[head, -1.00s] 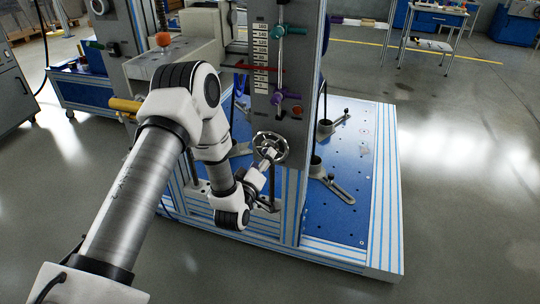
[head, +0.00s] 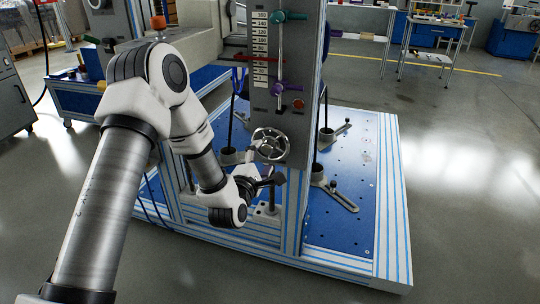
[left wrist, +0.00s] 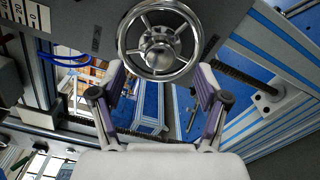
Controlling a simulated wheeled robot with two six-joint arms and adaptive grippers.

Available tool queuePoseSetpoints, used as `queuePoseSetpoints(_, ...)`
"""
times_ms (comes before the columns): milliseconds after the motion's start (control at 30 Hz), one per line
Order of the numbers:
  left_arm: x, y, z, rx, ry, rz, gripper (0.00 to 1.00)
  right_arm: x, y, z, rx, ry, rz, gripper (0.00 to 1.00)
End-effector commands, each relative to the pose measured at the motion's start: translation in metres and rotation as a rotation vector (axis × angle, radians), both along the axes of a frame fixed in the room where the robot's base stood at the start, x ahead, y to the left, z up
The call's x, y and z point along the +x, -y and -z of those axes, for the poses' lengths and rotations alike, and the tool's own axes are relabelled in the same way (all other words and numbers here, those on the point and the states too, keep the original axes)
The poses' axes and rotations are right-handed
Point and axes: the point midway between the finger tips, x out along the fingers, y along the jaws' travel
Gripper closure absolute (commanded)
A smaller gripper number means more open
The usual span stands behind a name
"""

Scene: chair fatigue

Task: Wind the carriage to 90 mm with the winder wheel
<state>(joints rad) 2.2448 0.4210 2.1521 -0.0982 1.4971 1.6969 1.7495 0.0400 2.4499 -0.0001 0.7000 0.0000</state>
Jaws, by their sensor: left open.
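The winder wheel (head: 270,146), a shiny spoked handwheel with a hub, sits low on the front of the grey column (head: 292,112). It fills the top middle of the left wrist view (left wrist: 158,48). My left gripper (head: 272,180) is just below the wheel in the head view. In the left wrist view its open fingers (left wrist: 160,84) stand apart on either side of the wheel's lower part, with nothing clearly held. I cannot make out the carriage. My right gripper is not visible.
The blue base plate (head: 350,160) carries slotted clamps (head: 335,193). Open floor lies to the right.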

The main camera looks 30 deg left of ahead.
Motion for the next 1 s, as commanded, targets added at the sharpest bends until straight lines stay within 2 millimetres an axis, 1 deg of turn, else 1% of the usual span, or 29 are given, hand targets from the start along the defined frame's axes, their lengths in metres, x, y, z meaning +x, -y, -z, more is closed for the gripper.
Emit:
queuePoseSetpoints(267,0.003,-0.001,-0.001,0.000,0.001,0.000,0.25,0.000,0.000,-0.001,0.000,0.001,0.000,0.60)
queuePoseSetpoints(700,0.050,-0.012,0.001,0.002,0.000,-0.001,0.25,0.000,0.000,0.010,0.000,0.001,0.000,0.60)
queuePoseSetpoints(800,0.054,-0.013,0.000,0.001,-0.001,-0.001,0.25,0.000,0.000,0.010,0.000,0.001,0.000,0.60)
queuePoseSetpoints(967,0.054,-0.013,-0.001,0.001,0.000,-0.001,0.25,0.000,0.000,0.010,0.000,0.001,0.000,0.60)
queuePoseSetpoints(1000,0.054,-0.013,-0.001,0.001,0.001,-0.002,0.24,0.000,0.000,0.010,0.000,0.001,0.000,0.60)
